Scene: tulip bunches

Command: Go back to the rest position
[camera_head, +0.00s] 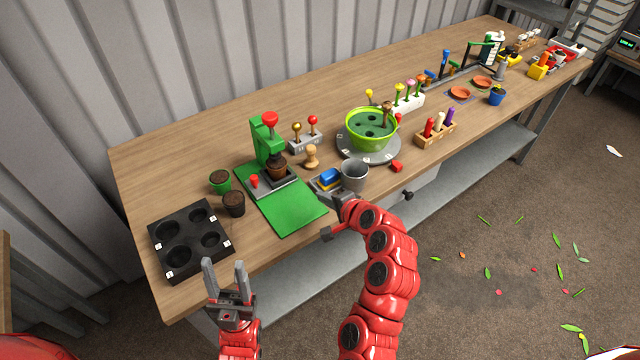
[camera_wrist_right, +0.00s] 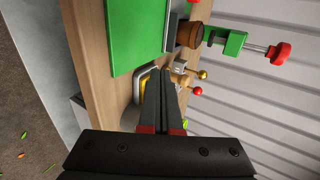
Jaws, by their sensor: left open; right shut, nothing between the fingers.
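My left gripper (camera_head: 225,280) is open and empty, low in the head view, in front of the bench's near edge and below the black tray. My right gripper (camera_head: 333,215) is at the bench's front edge, by the grey cup and the small tray with a blue block. In the right wrist view my right gripper (camera_wrist_right: 165,90) has its fingers together with nothing between them. The fingers point toward the bench, and the green mat (camera_wrist_right: 135,35) lies beyond them.
The wooden bench (camera_head: 200,130) holds a black tray (camera_head: 165,240), a green mat (camera_head: 290,210), a green press (camera_head: 268,140), a grey cup (camera_head: 355,175) and a lime pot (camera_head: 371,143) on a turntable. Leaves litter the floor at right. Free air lies in front of the bench.

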